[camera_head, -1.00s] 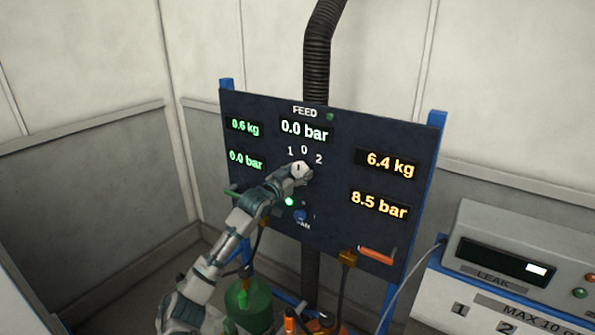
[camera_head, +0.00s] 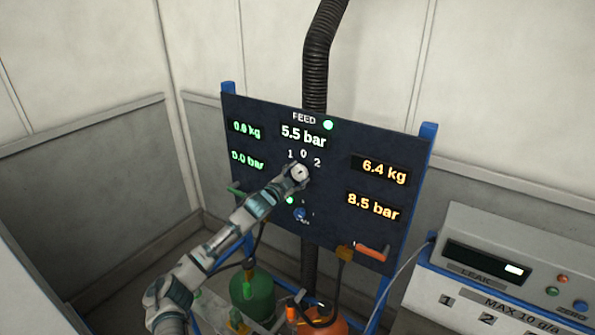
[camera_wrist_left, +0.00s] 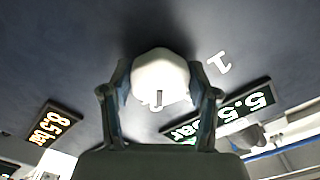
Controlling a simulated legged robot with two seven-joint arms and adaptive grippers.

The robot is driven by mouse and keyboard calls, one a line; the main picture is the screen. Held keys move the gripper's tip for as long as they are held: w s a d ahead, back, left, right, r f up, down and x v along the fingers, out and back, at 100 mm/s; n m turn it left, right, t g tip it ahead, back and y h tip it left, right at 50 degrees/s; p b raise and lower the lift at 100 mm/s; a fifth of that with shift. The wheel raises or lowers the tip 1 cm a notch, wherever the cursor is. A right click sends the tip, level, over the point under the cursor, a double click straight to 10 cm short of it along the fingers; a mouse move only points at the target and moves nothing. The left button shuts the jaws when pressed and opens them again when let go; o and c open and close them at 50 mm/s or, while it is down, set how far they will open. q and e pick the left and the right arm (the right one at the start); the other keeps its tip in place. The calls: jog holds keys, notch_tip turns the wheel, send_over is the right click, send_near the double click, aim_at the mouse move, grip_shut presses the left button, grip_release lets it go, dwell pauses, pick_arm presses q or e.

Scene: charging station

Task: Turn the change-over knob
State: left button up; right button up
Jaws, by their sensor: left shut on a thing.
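The white change-over knob (camera_head: 300,171) sits on the dark panel (camera_head: 330,232), just below the printed digits 1, 0 and 2. My left gripper (camera_head: 294,175) reaches it from the lower left and is shut on it. In the left wrist view the pale knob (camera_wrist_left: 160,72) lies between the two fingers of the left gripper (camera_wrist_left: 160,84), one on each side. A dark mark shows on its lower edge, but I cannot tell which digit it points to. The FEED display (camera_head: 304,137) reads 5.5 bar, and the green lamp (camera_head: 328,125) beside FEED is lit. My right gripper is out of view.
Orange displays (camera_head: 379,170) read 6.4 kg and 8.5 bar; dim green ones stand at left. An orange handle (camera_head: 371,252) sticks out at lower right. Green (camera_head: 252,295) and orange (camera_head: 325,322) cylinders stand below. A LEAK box (camera_head: 500,262) is at right.

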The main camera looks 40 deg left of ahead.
pick_arm(q)
jog(key=shift+f, duration=0.5)
jog(key=o, duration=1.2)
jog(key=shift+w, duration=0.1)
jog(key=shift+c, duration=0.2)
jog(key=shift+a, duration=0.2)
jog(key=shift+r, duration=0.15)
jog(key=shift+s, duration=0.25)
jog(key=s+d, duration=0.1)
jog(key=s, duration=1)
jog(key=shift+s, duration=0.15)
